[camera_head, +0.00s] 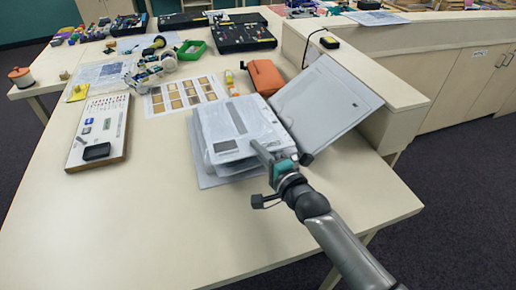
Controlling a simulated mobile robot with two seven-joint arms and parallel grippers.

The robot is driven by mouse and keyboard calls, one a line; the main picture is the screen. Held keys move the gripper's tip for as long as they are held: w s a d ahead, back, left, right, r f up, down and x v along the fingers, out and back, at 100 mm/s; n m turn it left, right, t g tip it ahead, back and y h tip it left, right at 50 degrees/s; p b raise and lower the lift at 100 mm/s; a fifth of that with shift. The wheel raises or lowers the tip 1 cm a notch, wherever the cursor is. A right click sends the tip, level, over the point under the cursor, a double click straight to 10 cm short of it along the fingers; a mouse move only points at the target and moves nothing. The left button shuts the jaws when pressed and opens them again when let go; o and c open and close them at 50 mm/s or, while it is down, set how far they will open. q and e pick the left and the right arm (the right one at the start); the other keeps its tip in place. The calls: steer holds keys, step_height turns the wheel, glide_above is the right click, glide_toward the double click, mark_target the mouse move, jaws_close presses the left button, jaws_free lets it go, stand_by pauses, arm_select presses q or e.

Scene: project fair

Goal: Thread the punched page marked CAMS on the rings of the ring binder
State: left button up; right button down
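The ring binder lies open on the table. A stack of pale pages (225,120) lies on its left side, and its grey right cover (328,100) leans up against the raised ledge. The top page carries a grey strip and a small printed block. No marking CAMS can be read, and I cannot tell which sheet is that page. The rings cannot be made out at this size. My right gripper (262,152) is at the near right corner of the page stack, over or against its edge. Whether its fingers are closed on paper is unclear. My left gripper is out of view.
An orange case (265,77) stands behind the binder, beside a sheet of brown pictures (185,94). A display board (99,131) lies at the left. Electronics kits (243,36) are farther back. The raised ledge (372,82) bounds the right; the near table is clear.

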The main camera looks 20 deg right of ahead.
steer(key=c, duration=1)
jaws_free()
steer(key=p+v, duration=0.1)
steer(key=v, duration=1.4)
steer(key=shift+s+p, duration=0.15)
steer(key=shift+p, duration=0.15)
